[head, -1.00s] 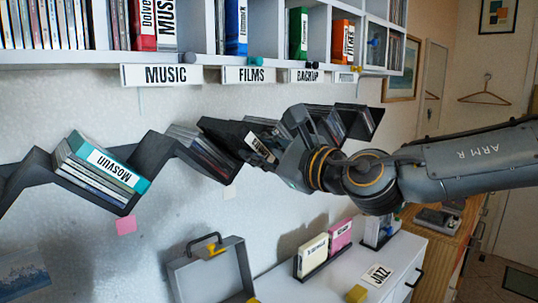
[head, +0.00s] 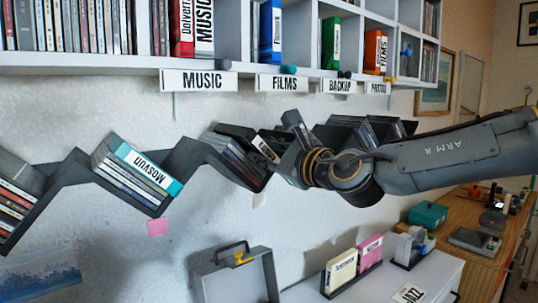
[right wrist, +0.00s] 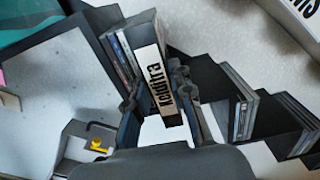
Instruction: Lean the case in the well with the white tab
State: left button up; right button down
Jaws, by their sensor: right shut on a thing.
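A black case with a white lettered label (head: 265,148) is held in my right gripper (head: 282,143). In the right wrist view the case (right wrist: 163,82) sits between the two fingers, which are shut on it. It is tilted, at the right side of the well above the white tab (head: 259,200). Several thin cases (head: 232,160) lean in that well, just left of the held case. I cannot tell whether it touches them or the shelf. The dark zigzag shelf (head: 68,192) runs along the wall. My left gripper is not in view.
The neighbouring left well, above a pink tab (head: 158,227), holds cases with a teal one (head: 146,167) on top. An upper white shelf with a MUSIC sign (head: 204,81) hangs above. Below are an open grey box (head: 232,275) and a white cabinet (head: 435,275).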

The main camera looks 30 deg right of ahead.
jog(key=c, duration=1.1)
grip_release()
jog(key=s, duration=1.2)
jog(key=shift+d, duration=0.45)
